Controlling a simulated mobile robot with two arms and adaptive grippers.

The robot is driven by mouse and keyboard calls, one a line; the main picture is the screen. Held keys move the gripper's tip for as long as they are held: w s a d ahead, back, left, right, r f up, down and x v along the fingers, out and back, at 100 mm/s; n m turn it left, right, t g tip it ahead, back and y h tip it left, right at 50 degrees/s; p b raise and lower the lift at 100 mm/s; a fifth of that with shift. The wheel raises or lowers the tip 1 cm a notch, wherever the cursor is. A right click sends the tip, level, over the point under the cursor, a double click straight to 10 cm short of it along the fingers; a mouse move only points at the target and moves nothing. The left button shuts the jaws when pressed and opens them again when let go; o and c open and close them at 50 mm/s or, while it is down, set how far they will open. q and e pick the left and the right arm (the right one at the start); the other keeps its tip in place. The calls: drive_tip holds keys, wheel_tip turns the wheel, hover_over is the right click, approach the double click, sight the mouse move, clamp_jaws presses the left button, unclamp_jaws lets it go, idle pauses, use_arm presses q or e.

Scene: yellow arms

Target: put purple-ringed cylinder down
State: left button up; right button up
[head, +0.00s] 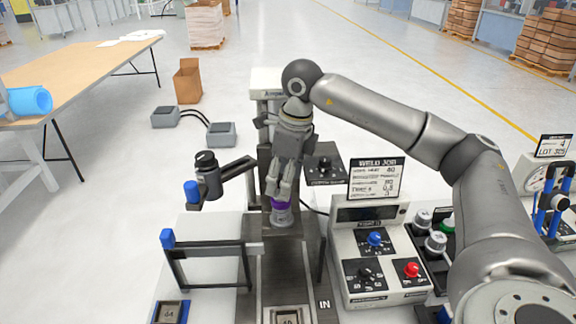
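The purple-ringed cylinder (283,217) is a short grey piece with a purple band, at the middle of the head view over the dark metal track. My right gripper (281,197) reaches in from the right and points down, with its fingers closed around the cylinder's upper part. The cylinder is roughly upright. I cannot tell whether its base touches the track surface. My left gripper is not in view.
A track (285,262) marked IN runs toward me. A blue-tipped bar frame (212,248) stands left of it. A control box (378,255) with knobs and the weld job sign (375,179) stand right. Several grey cylinders (436,243) sit beyond the box.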

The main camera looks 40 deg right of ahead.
wheel_tip(320, 180, up, 6)
drive_tip(key=b, duration=0.1)
drive_tip(key=shift+s+d, duration=0.2)
drive_tip(key=shift+s, duration=0.15)
idle(0.3)
